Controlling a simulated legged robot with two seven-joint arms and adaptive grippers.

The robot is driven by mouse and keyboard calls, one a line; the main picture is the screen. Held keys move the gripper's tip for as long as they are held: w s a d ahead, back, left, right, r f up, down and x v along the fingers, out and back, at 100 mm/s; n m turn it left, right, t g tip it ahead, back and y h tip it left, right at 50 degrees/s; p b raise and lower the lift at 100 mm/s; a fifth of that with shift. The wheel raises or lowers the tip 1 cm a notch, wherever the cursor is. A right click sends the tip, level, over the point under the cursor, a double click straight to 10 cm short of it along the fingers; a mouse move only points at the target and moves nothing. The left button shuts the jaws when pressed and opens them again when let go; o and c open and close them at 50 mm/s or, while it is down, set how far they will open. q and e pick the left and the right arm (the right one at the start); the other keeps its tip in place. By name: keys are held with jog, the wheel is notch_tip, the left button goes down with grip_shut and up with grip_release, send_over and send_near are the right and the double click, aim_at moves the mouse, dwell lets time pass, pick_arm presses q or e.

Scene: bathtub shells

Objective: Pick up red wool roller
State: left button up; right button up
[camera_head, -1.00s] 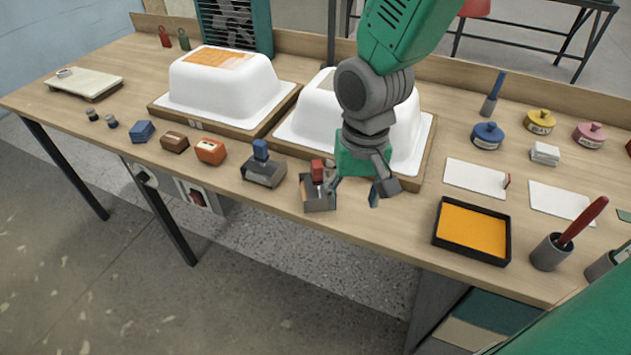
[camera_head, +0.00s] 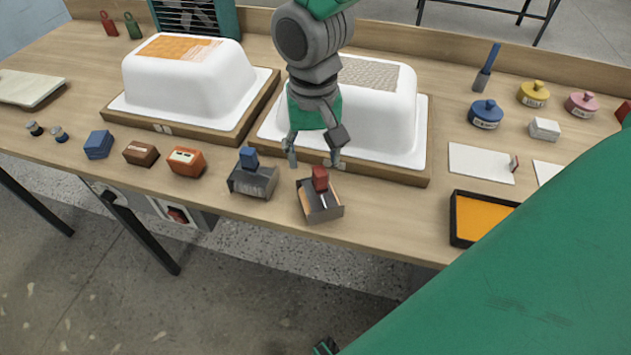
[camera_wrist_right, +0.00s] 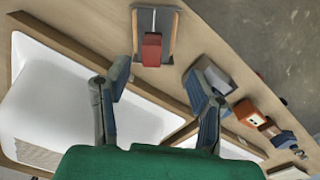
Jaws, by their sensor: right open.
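The red-handled roller (camera_head: 320,179) sits in a small grey metal tray (camera_head: 327,212) near the table's front edge. In the right wrist view the red handle (camera_wrist_right: 151,50) shows at the upper middle, just beyond the fingertips. My right gripper (camera_head: 313,158) is open and empty, just behind the roller and above the table by the right tub's front edge. Its two spread fingers also show in the right wrist view (camera_wrist_right: 157,80), with the handle apart from them. The roller's lower part is partly hidden in the tray.
A blue-handled roller (camera_head: 249,159) in a similar tray stands close on the left. White tub shells (camera_head: 190,85) on wooden bases stand behind. An orange pad tray (camera_head: 482,218) lies right, partly covered by my green arm. Bare table lies between roller and pad tray.

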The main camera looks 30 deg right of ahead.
aim_at(321, 170)
jog(key=shift+f, duration=0.5)
jog(key=f, duration=0.1)
jog(key=d+f, duration=0.1)
jog(key=f, duration=0.1)
jog(key=f+b, duration=0.1)
jog(key=f, duration=0.1)
jog(key=shift+s+d, duration=0.25)
jog(key=shift+s, duration=0.1)
jog(key=shift+f, duration=0.3)
jog(key=shift+a+r, duration=0.15)
jog(key=shift+a, duration=0.35)
jog(key=shift+c, duration=0.5)
jog(key=shift+a, duration=0.1)
grip_shut()
jog(key=shift+d, duration=0.35)
jog(key=shift+r, duration=0.1)
notch_tip(321, 170, up, 10)
jog(key=shift+a+f+p, duration=0.15)
jog(key=shift+f+p, duration=0.1)
jog(key=shift+p, duration=0.7)
pick_arm(q)
jog(key=shift+d+r, duration=0.25)
jog(key=shift+r, duration=0.2)
pick_arm(e)
jog(key=shift+r, duration=0.1)
